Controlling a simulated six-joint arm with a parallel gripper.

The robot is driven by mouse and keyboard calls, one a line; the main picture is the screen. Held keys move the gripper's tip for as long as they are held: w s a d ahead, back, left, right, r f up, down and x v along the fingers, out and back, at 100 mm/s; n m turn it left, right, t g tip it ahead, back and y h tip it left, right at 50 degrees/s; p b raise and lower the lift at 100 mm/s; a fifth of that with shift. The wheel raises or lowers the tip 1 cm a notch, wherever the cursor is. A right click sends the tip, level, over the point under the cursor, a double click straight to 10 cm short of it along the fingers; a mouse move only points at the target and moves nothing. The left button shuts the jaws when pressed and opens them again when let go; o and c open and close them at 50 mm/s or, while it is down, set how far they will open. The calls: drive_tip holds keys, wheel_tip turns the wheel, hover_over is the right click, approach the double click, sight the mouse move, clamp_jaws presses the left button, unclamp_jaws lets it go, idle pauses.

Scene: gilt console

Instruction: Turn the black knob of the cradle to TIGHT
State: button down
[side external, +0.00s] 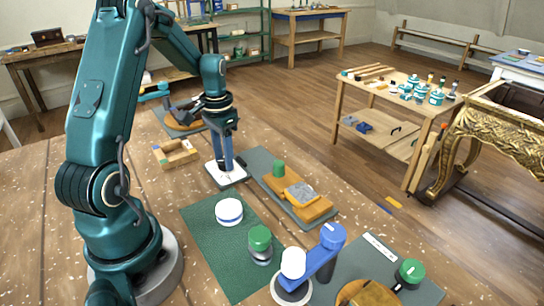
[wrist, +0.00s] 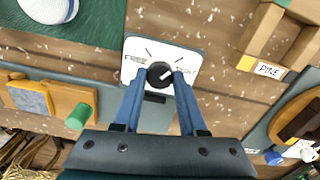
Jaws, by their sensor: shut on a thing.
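The black knob (wrist: 159,75) sits on a white plate (wrist: 140,47) with dark marks and small lettering at the left and right, too small to read surely. My gripper (wrist: 160,78) points down over the plate, its two blue fingers shut on the knob from both sides. A pale pointer line on the knob appears to slant toward the right finger; its exact setting is hard to tell. In the side external view my gripper (side external: 228,168) stands upright over the white plate (side external: 213,172), and the knob is hidden by the fingers.
A grey board with an orange block (side external: 316,210) and a green knob (side external: 279,168) lies right of the plate. A green mat (side external: 205,220) with a white round pot (side external: 229,211) is in front. A wooden tray (wrist: 265,40), labelled PINE, is close by.

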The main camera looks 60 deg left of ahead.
drive_tip(key=shift+m, duration=0.8)
drive_tip(key=shift+c, duration=2.3)
unclamp_jaws()
drive_tip(key=shift+r, duration=0.15)
drive_tip(key=shift+r, duration=2.45)
